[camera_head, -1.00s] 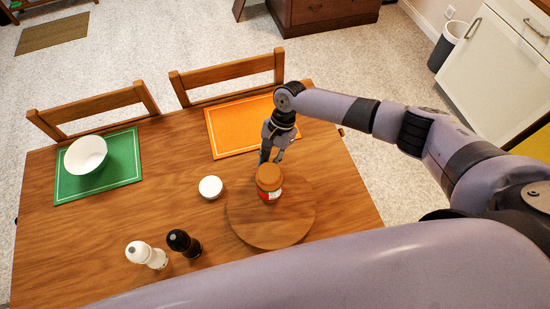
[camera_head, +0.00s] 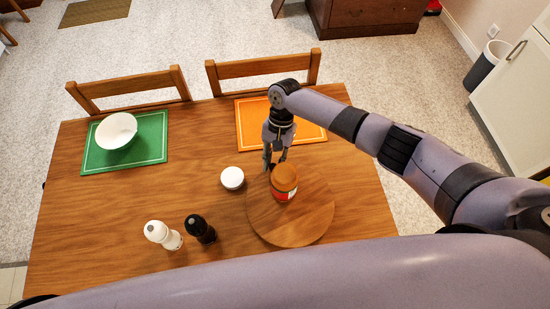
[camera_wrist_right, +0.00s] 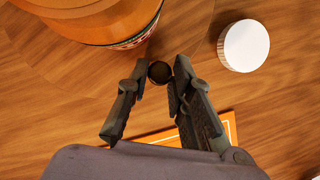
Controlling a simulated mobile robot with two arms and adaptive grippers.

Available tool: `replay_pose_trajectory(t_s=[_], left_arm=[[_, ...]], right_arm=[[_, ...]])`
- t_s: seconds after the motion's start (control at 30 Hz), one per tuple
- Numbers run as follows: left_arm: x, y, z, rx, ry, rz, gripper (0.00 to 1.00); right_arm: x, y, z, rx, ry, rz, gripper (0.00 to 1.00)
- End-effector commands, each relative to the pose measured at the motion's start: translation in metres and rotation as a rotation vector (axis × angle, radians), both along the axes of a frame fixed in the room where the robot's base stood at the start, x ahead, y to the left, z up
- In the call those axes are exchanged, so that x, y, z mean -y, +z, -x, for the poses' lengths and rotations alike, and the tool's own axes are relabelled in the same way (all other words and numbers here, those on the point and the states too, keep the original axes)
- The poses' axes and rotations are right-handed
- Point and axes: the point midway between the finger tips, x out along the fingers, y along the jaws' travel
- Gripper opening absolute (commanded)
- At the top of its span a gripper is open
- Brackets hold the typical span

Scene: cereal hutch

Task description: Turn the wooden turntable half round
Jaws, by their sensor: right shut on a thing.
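The round wooden turntable (camera_head: 305,225) lies flat on the table. A jar with an orange-brown lid (camera_head: 285,182) stands on its far part; the jar also shows at the upper left of the right wrist view (camera_wrist_right: 110,20). My right gripper (camera_head: 273,166) reaches down at the turntable's far edge, beside the jar. In the right wrist view, its fingers are shut on a small dark round knob (camera_wrist_right: 160,72). The knob's lower part and how it joins the turntable are hidden. My left gripper is not in view.
A white round tub (camera_head: 232,178) stands just left of the turntable. A black shaker (camera_head: 201,229) and a white shaker (camera_head: 163,235) stand nearer left. A white bowl (camera_head: 116,130) sits on a green mat (camera_head: 150,150); an orange mat (camera_head: 308,131) lies behind my gripper.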

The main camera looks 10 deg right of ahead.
Motion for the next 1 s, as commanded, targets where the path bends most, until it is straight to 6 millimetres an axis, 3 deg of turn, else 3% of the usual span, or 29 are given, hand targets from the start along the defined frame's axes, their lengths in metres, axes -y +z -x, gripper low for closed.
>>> replay_pose_trajectory(t_s=[0.5,1.0], left_arm=[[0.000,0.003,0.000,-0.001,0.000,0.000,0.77],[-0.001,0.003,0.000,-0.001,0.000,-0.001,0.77]], right_arm=[[-0.013,0.000,0.008,-0.002,0.175,-0.003,0.00],[-0.017,0.000,0.011,-0.002,0.216,-0.002,0.00]])
